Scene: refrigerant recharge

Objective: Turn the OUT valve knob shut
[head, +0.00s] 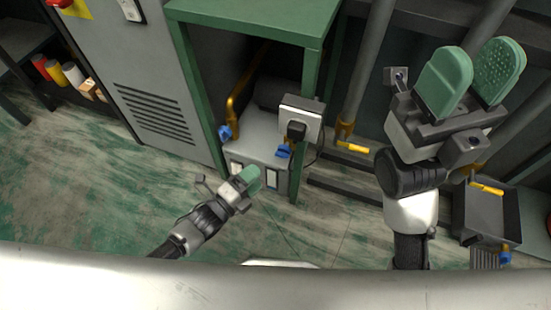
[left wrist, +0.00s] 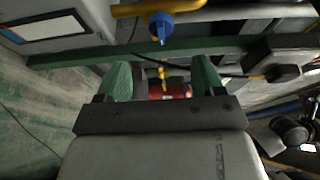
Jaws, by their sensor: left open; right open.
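Two blue valve knobs show in the head view. The left knob (head: 225,131) is by a yellow pipe, and the right knob (head: 283,151) is under a white-faced box. I cannot read which one is OUT. My left gripper (head: 250,178) is in front of the grey machine (head: 258,139), lower than both knobs in the picture. In the left wrist view one blue knob (left wrist: 162,25) shows beyond the open green fingers (left wrist: 161,84), apart from them, on a yellow pipe. My right gripper (head: 473,75) is open and empty, raised at the right.
A green bench frame (head: 310,95) surrounds the machine, with a leg close to the right knob. The white-faced box (head: 300,112) carries a black plug and cable. Pipes with yellow handles (head: 353,147) and a grey bin (head: 488,215) are at the right. The floor at left is clear.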

